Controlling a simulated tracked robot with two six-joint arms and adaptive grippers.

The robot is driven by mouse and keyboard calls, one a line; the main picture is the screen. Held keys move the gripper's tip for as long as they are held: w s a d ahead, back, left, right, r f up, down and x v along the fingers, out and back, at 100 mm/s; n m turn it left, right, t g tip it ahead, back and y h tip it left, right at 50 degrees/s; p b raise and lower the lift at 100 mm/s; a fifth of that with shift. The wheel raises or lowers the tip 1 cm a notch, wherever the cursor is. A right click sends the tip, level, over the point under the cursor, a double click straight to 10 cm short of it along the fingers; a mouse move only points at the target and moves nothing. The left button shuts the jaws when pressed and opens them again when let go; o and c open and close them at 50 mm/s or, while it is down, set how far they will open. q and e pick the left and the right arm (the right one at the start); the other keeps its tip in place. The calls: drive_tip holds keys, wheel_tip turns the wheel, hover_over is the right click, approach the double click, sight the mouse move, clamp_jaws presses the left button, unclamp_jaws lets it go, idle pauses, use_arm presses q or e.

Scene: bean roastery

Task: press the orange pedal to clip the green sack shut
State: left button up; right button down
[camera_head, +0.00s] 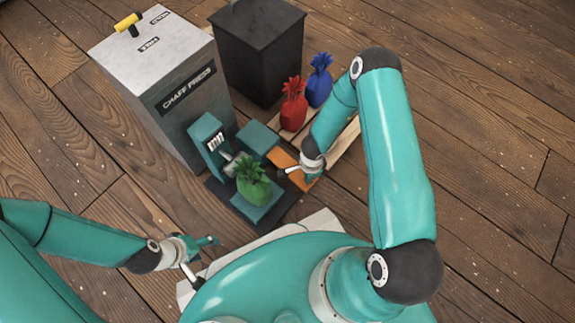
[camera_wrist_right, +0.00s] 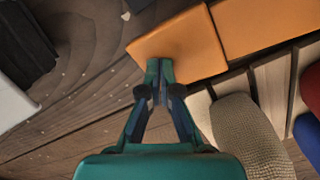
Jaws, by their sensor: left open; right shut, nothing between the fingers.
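The green sack (camera_head: 254,192) stands upright on the small teal platform of the clipping machine (camera_head: 210,140), its gathered top near the machine's head. The orange pedal (camera_head: 284,158) lies to the right of the sack, partly hidden by my right arm. It shows as a flat orange plate (camera_wrist_right: 190,42) in the right wrist view. My right gripper (camera_wrist_right: 160,80) is shut and empty, its fingertips over the pedal's near edge; I cannot tell whether they touch it. My left gripper (camera_head: 208,242) is open and empty, low in front of the machine and apart from the sack.
A red sack (camera_head: 293,108) and a blue sack (camera_head: 319,82) stand on a wooden pallet (camera_head: 345,140) behind my right arm. A beige sack (camera_wrist_right: 248,130) lies close to my right gripper. The chaff press (camera_head: 160,85) and a black bin (camera_head: 260,50) stand behind. Floor at right is clear.

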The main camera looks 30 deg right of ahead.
drive_tip(key=shift+f, duration=0.35)
drive_tip(key=shift+r, duration=0.1)
idle(0.3)
wheel_tip(320, 180, up, 9)
drive_tip(key=p, duration=0.8)
idle(0.5)
